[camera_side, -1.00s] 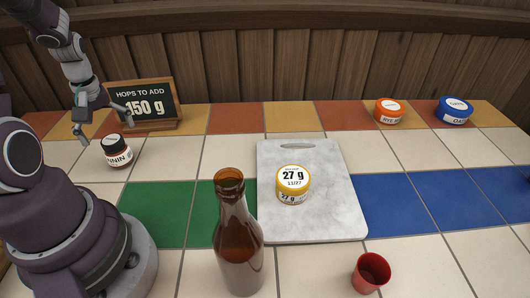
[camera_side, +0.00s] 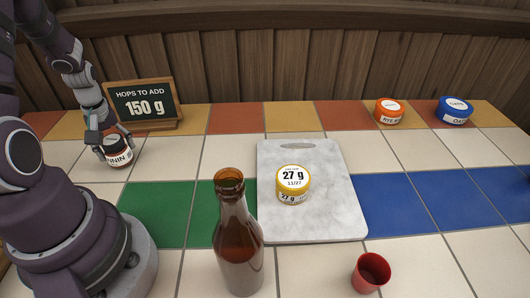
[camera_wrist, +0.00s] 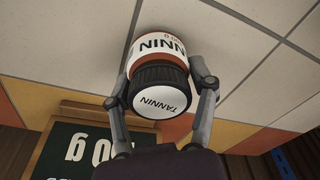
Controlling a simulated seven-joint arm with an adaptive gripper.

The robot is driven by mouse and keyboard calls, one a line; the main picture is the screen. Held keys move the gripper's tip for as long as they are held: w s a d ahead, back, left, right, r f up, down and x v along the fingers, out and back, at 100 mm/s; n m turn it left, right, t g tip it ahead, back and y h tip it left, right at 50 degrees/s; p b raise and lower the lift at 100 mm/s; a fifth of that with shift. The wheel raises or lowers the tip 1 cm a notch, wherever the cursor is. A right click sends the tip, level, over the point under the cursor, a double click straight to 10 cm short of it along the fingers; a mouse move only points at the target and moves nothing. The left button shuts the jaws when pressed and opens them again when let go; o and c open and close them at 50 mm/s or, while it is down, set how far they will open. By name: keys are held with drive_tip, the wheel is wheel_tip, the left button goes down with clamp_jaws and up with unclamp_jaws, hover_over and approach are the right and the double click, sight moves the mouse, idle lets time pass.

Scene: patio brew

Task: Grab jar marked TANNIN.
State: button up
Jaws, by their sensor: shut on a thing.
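The jar marked TANNIN (camera_side: 118,154) stands upright on the white tiles at the left in the side view. It has a black lid and a white label with dark letters. In the wrist view the jar (camera_wrist: 158,48) shows its lid with TANNIN on it, between the two fingers. My gripper (camera_side: 113,148) is lowered over the jar from above and is shut on it, one finger on each side. The fingers also show in the wrist view (camera_wrist: 161,92). The jar appears to rest on the tiles.
A chalkboard (camera_side: 143,104) reading 150 g stands just behind the jar. Orange (camera_side: 389,112) and blue (camera_side: 453,111) jars stand at the back right.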

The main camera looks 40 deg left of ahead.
drive_tip(key=shift+c, duration=0.9)
drive_tip(key=shift+r, duration=0.15)
